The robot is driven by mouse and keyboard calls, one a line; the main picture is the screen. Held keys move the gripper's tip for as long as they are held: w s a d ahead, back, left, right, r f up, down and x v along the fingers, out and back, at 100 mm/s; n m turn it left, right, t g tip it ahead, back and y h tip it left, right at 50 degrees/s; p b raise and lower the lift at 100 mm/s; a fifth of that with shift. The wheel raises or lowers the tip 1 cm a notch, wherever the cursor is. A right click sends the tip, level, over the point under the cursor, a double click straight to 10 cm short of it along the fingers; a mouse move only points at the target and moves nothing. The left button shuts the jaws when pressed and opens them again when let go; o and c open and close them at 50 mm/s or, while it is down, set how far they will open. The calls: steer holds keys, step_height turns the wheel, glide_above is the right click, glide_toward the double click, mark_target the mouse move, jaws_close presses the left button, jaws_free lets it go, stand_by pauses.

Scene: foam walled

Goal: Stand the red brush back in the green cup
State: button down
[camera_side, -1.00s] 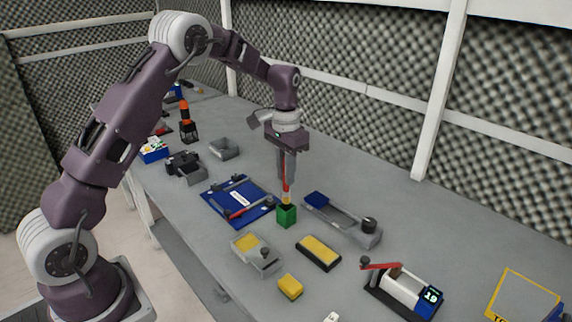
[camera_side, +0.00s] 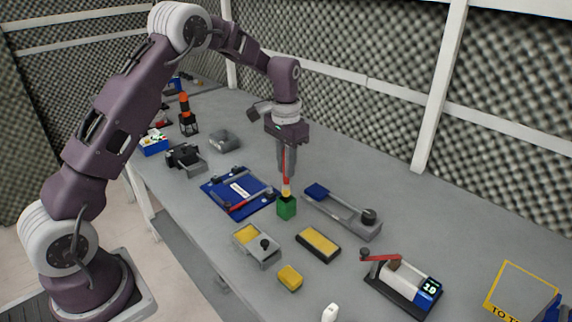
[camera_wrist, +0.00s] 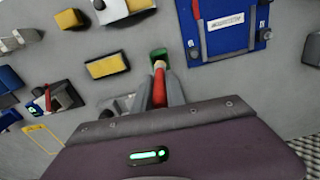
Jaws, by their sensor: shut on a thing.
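The red brush (camera_side: 286,181) hangs nearly upright, lower end down, with a yellow band (camera_side: 287,190) below its red handle. My gripper (camera_side: 287,170) is shut on its handle. The green cup (camera_side: 287,209) stands on the grey table directly below, and the brush's lower end is at its mouth. I cannot tell whether the tip is inside the rim. In the wrist view, the red handle (camera_wrist: 172,84) lies between my fingers (camera_wrist: 162,88). The brush's lower part covers the near side of the green cup (camera_wrist: 158,53) there.
A blue board (camera_side: 214,187) with a red-handled tool lies left of the cup. A grey tray with a blue end (camera_side: 345,213) lies close on the right. A yellow-topped black pad (camera_side: 319,245) and a grey box (camera_side: 256,247) are in front. Table (camera_side: 400,190) is clear behind.

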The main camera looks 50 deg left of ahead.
mark_target(286, 183)
steer(key=shift+f, duration=3.4)
steer(key=c, duration=1.3)
jaws_free()
step_height(286, 183, up, 7)
steer(key=shift+r, duration=0.1)
